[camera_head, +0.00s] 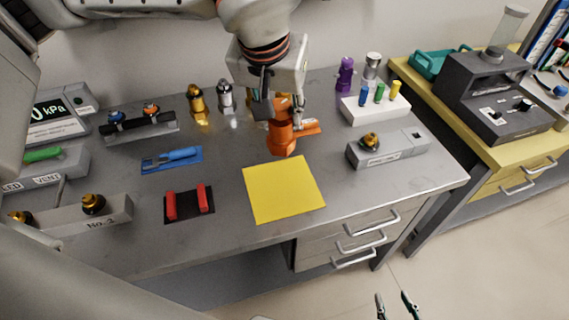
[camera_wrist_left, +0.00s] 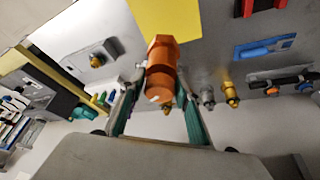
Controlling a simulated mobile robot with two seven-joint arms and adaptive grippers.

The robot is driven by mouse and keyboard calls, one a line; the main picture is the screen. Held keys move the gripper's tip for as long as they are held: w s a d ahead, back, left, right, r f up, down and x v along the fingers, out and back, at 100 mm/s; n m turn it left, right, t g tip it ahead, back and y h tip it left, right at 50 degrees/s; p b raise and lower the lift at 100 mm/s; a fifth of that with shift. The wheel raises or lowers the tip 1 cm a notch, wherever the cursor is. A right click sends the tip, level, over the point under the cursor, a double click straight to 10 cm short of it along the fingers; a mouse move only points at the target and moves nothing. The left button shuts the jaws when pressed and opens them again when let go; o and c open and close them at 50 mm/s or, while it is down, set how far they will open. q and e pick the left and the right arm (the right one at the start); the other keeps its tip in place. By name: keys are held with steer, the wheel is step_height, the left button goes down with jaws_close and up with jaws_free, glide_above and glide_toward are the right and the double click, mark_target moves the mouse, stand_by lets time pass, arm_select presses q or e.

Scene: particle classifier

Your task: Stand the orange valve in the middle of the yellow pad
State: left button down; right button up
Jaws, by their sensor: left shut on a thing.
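The orange valve (camera_head: 284,140) is held roughly upright in the head view, its lower end just behind the far edge of the yellow pad (camera_head: 283,190). An orange side part (camera_head: 310,128) sticks out to the right. My left gripper (camera_head: 283,112) is shut on the valve from above. In the left wrist view the valve (camera_wrist_left: 162,72) sits between the gripper's two green-lined fingers, and the pad (camera_wrist_left: 165,18) lies beyond it. The pad is bare. I cannot tell how high the valve is above the bench. My right gripper (camera_head: 396,305) is open and empty, low at the bottom edge.
The grey bench (camera_head: 235,235) is clear around the pad. Red handles (camera_head: 188,203) and a blue tool (camera_head: 178,155) lie to its left. A grey box with a brass knob (camera_head: 390,148) stands right, gold and silver valves (camera_head: 197,103) behind left, a white block (camera_head: 375,108) behind right.

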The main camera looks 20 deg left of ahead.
arm_select(q)
step_height(320, 180, down, 14)
steer(key=shift+b, duration=0.45)
steer(key=shift+f, duration=0.1)
steer(key=c, duration=1.5)
jaws_free()
steer(key=shift+o, duration=0.2)
